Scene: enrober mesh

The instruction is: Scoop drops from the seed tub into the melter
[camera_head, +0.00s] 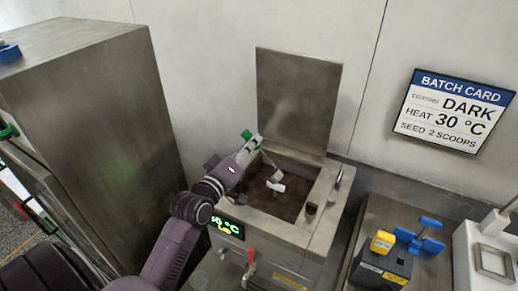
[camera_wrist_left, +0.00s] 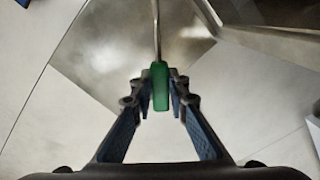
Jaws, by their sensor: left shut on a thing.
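The melter (camera_head: 318,212) is a steel tank with its lid (camera_head: 297,98) raised and dark brown contents inside. My left gripper (camera_head: 250,148) is above the melter's opening, near its back left. It is shut on the green handle of a scoop (camera_head: 246,134); the green handle (camera_wrist_left: 160,88) also shows between the fingers (camera_wrist_left: 161,100) in the left wrist view, with a thin metal shaft running away from it. A pale piece (camera_head: 275,186) shows in the opening; I cannot tell if it is the scoop's bowl. I cannot make out the seed tub. My right gripper is out of view.
A tall steel cabinet (camera_head: 100,110) stands at the left. The melter's front has a green temperature display (camera_head: 227,227) and a red lever (camera_head: 250,257). A yellow-topped dark box (camera_head: 383,262) and a blue fixture (camera_head: 424,240) stand at right. A batch card (camera_head: 455,110) hangs on the wall.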

